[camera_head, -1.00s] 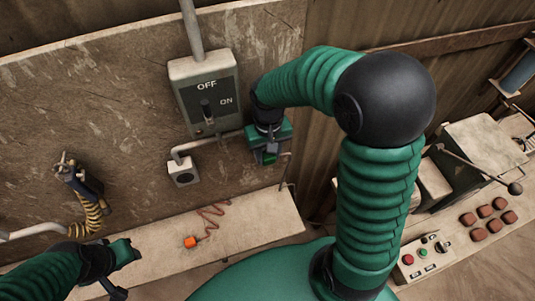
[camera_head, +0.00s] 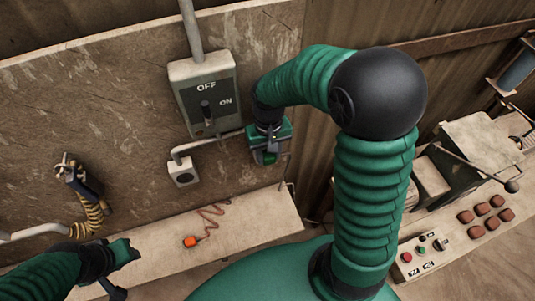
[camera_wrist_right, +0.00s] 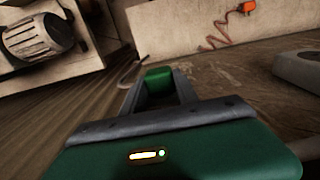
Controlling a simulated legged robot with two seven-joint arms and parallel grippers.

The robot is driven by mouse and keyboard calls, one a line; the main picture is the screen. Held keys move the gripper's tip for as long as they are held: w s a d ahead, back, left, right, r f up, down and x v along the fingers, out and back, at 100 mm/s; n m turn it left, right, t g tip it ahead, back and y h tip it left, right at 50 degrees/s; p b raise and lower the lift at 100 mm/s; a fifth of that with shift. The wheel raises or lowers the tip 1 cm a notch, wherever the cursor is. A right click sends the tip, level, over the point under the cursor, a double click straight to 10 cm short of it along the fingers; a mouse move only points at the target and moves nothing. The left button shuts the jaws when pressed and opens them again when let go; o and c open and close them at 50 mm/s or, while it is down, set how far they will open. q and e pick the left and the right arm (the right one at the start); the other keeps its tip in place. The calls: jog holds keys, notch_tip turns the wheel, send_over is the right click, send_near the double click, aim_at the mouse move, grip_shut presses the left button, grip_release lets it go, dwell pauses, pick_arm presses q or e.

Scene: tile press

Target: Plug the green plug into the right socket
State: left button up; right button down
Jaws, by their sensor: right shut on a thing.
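My right gripper (camera_head: 268,157) is beside the wall board, right of the switch box. It is shut on the green plug (camera_wrist_right: 159,86), which shows between the fingers in the right wrist view; in the head view only a bit of green shows at the fingertips. A grey socket box (camera_head: 183,172) is on the board left of the gripper. A grey box also shows at the right edge of the wrist view (camera_wrist_right: 300,68). The right socket is not clearly visible in the head view, where my gripper covers that part of the board. My left gripper (camera_head: 128,252) is low at the left, its jaws unclear.
A lever switch box (camera_head: 205,93) marked OFF and ON hangs above the sockets. An orange connector (camera_head: 190,241) with a coiled cord lies on the bench (camera_head: 250,225). A control panel (camera_head: 424,252) and press stand at right.

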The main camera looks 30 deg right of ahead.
jog(key=shift+w+d, duration=0.1)
jog(key=shift+w, duration=0.05)
jog(key=c, duration=0.9)
grip_release()
jog(key=shift+c, duration=0.2)
jog(key=shift+o, duration=0.4)
jog(key=shift+d, duration=0.35)
pick_arm(q)
jog(key=shift+s+d+r, duration=0.1)
jog(key=shift+d, duration=0.45)
jog(key=shift+a, duration=0.25)
pick_arm(e)
jog(key=shift+a, duration=0.3)
jog(key=shift+r, duration=0.1)
